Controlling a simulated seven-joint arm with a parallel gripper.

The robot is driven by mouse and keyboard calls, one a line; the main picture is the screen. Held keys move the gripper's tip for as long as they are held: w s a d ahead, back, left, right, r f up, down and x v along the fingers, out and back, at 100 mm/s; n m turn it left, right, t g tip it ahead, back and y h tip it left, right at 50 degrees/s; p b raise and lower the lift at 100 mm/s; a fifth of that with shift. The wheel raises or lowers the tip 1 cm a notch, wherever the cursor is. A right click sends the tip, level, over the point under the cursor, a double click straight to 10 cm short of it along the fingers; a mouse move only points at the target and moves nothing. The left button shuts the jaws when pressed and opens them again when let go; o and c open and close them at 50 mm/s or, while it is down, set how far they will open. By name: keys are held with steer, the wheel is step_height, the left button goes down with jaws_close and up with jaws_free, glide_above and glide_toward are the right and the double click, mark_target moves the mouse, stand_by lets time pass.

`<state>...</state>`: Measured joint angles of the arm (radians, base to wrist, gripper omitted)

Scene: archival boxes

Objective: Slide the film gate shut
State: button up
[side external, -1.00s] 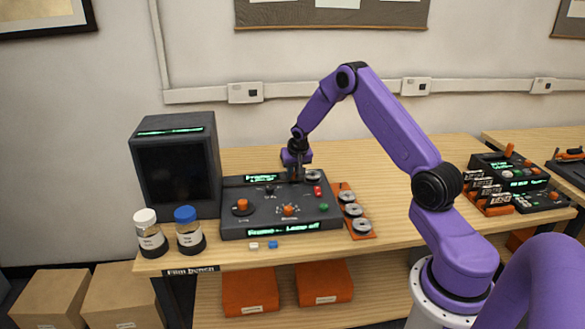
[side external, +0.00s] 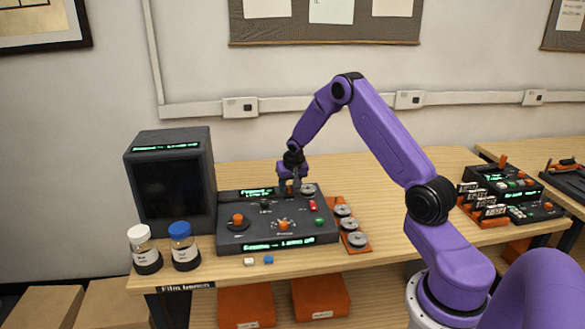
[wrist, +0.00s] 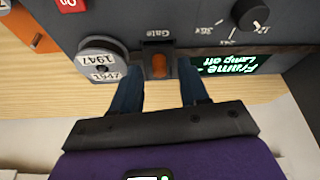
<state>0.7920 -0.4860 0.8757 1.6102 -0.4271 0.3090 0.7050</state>
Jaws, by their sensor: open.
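The film gate is a small orange tab (wrist: 158,66) in a dark slot marked "Gate", at the back edge of a dark grey console (side external: 262,222). In the side external view the tab (side external: 289,189) is small and partly covered by my gripper. My gripper (wrist: 160,72) is open, pointing down at the console's back edge. In the wrist view its two dark blue fingers stand either side of the tab, with visible gaps, so it holds nothing. Whether the fingertips reach down beside the tab is hard to tell.
A dark monitor (side external: 168,182) stands left of the console. Two capped jars (side external: 185,252) stand front left. The table behind the console is clear.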

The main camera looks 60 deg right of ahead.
steer(key=v, duration=1.6)
steer(key=shift+a+r, duration=0.2)
steer(key=shift+s, duration=0.1)
steer(key=s+a+r+n+y, duration=0.1)
steer(key=s+a+n, duration=0.25)
steer(key=a, duration=0.45)
steer(key=s+a+n+g+y, duration=0.1)
steer(key=s+a+n, duration=0.25)
steer(key=a, duration=0.45)
steer(key=s+a+r+n+y, duration=0.1)
steer(key=s+a+n, duration=0.1)
steer(key=s+a, duration=0.4)
steer(key=s+a+n+g, duration=0.1)
steer(key=s+a+n, duration=0.2)
steer(key=s, duration=0.7)
steer(key=s+a+n+g, duration=0.1)
steer(key=s+a+n, duration=0.2)
steer(key=s+n, duration=0.4)
steer(key=s, duration=0.4)
steer(key=shift+s+f+n, duration=0.3)
steer(key=shift+s+n, duration=0.05)
steer(key=shift+n, duration=0.05)
